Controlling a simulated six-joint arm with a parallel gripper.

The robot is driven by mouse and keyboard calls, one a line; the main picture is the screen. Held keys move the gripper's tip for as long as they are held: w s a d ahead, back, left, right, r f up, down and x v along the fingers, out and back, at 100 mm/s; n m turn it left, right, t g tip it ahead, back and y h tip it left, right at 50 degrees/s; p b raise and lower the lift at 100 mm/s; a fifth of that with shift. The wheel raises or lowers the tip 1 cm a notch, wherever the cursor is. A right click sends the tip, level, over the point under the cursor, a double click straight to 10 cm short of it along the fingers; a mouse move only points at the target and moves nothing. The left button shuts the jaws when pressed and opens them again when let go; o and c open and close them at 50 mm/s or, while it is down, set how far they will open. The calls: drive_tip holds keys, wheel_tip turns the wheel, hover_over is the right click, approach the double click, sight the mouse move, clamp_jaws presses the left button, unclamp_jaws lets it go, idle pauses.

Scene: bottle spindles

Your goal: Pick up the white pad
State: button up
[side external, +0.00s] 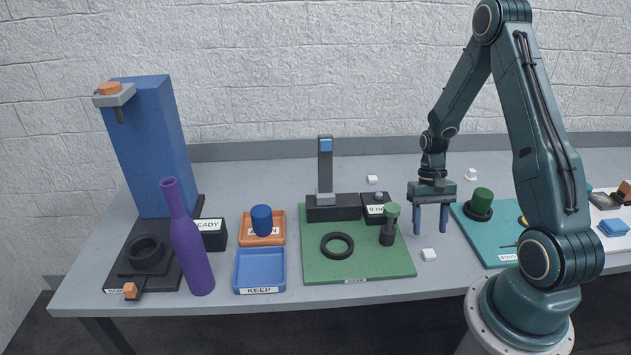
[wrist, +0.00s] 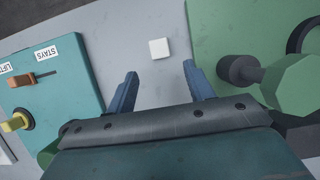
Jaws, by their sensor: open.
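A small white square pad (side external: 429,254) lies flat on the grey table between the green board and the teal board. It also shows in the wrist view (wrist: 159,48), just beyond my fingertips and roughly centred between them. My gripper (side external: 430,231) points down above the table, close to this pad, with its two blue fingers apart and nothing between them. In the wrist view the fingers of my gripper (wrist: 163,78) are spread wide. Two similar small white pieces lie farther back, one behind the green board (side external: 372,179) and one behind the teal board (side external: 470,174).
The green board (side external: 375,262) bears a green-topped dark spindle (side external: 389,225) close to my gripper's left, plus a black ring (side external: 337,245). The teal board (side external: 482,239) bears a green cylinder (side external: 482,201). A purple bottle (side external: 190,240) stands far left. Bare table surrounds the nearby pad.

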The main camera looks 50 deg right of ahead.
sight(428, 250)
drive_tip(key=shift+f, duration=0.15)
drive_tip(key=shift+x, duration=2.55)
drive_tip(key=shift+s+a, duration=0.1)
drive_tip(key=shift+a, duration=0.05)
drive_tip(key=c, duration=1)
